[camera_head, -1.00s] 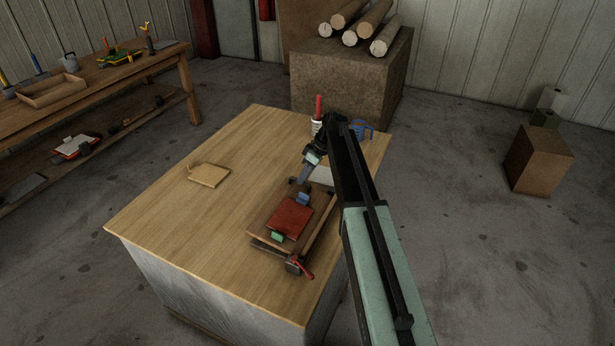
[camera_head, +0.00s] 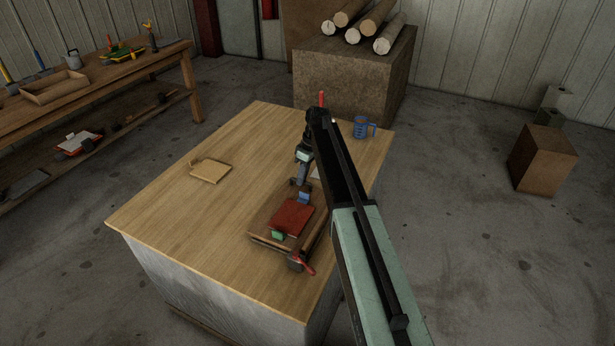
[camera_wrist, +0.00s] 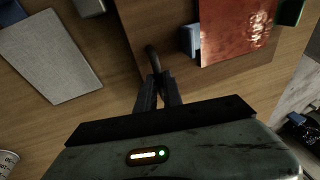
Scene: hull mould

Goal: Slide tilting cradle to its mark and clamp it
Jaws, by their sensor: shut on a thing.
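The tilting cradle is a brown wooden board (camera_head: 262,223) with a red plate (camera_head: 292,215) on it, a blue block (camera_head: 304,197) at the far end and a green block (camera_head: 277,235) at the near end. My gripper (camera_head: 301,183) is at the cradle's far end. In the wrist view the fingers (camera_wrist: 159,88) are shut on a dark curved handle (camera_wrist: 152,58) at the edge of the board (camera_wrist: 175,45). A clamp with a red handle (camera_head: 305,266) stands at the cradle's near right corner. My arm covers part of the right side, and I cannot make out the mark.
The table (camera_head: 180,225) is clear to the left, apart from a small wooden board (camera_head: 210,171). A blue mug (camera_head: 361,128) stands at the far right. A grey flat plate (camera_wrist: 50,55) lies beside the cradle in the wrist view.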

